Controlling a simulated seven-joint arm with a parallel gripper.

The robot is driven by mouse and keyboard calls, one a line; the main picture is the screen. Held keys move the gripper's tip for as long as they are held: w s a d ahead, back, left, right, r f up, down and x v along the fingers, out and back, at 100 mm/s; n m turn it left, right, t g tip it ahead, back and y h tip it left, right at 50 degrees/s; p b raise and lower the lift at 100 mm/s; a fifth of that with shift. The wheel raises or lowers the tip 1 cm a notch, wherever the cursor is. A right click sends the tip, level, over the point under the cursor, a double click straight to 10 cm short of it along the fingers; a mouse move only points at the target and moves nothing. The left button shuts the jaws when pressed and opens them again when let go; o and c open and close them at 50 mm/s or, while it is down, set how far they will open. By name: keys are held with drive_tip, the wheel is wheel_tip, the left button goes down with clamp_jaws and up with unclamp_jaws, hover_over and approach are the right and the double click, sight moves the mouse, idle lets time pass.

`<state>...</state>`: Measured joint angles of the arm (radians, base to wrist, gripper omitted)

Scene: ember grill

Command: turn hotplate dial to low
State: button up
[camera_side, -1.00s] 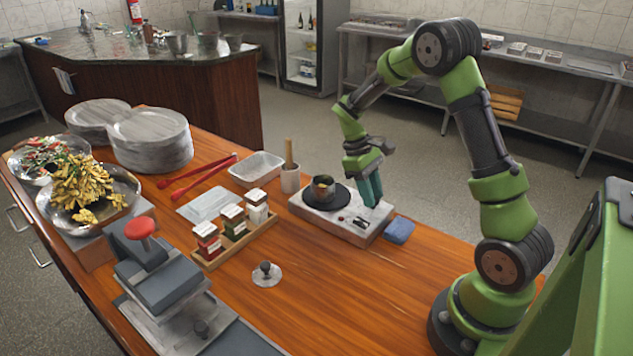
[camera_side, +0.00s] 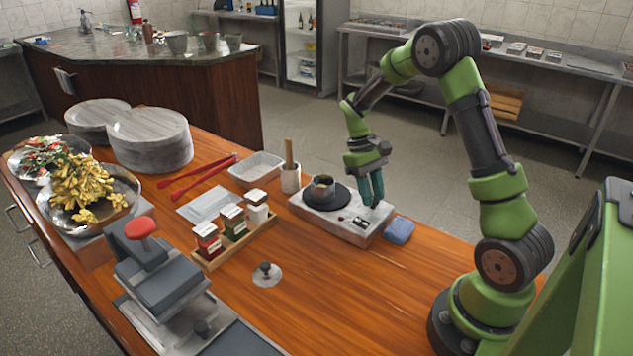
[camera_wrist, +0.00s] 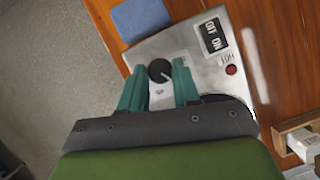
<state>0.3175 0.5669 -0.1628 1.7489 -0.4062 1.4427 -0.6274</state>
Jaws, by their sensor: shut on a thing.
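The grey hotplate (camera_side: 322,220) stands on the wooden table, with a round black burner (camera_side: 338,200) and a small dark pot (camera_side: 323,184) on it. My gripper (camera_side: 375,204) points down over the hotplate's right end. In the wrist view the black round dial (camera_wrist: 159,70) sits between my teal fingertips (camera_wrist: 158,66), which are shut on its sides. Its white pointer mark slants toward the lower right of that view. A small label (camera_wrist: 159,92) beside the dial is too small to read surely. In the side view the fingers hide the dial.
An OFF/ON switch (camera_wrist: 213,36) and a red light (camera_wrist: 231,70) marked HOT are on the panel. A blue sponge (camera_side: 399,230) lies just right of the hotplate. A spice rack (camera_side: 235,243) and a mortar (camera_side: 290,179) stand to the left.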

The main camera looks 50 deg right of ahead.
drive_tip(key=o, duration=1.1)
drive_tip(key=shift+c, duration=0.2)
drive_tip(key=shift+r, duration=0.1)
drive_tip(key=v, duration=1.6)
drive_tip(key=shift+w+r, duration=0.15)
drive_tip(key=shift+r, duration=0.25)
drive_tip(key=shift+d, duration=0.1)
drive_tip(key=s+a+r+t, duration=0.1)
drive_tip(key=s+a+t, duration=0.4)
drive_tip(key=a, duration=0.6)
drive_tip(key=s+a+r+m+t, duration=0.1)
drive_tip(key=s+a+t, duration=0.5)
drive_tip(key=s+a, duration=0.3)
drive_tip(key=shift+s+a+r+t+y, duration=0.3)
drive_tip(key=shift+s+a+r+y, duration=0.1)
drive_tip(key=shift+a, duration=0.5)
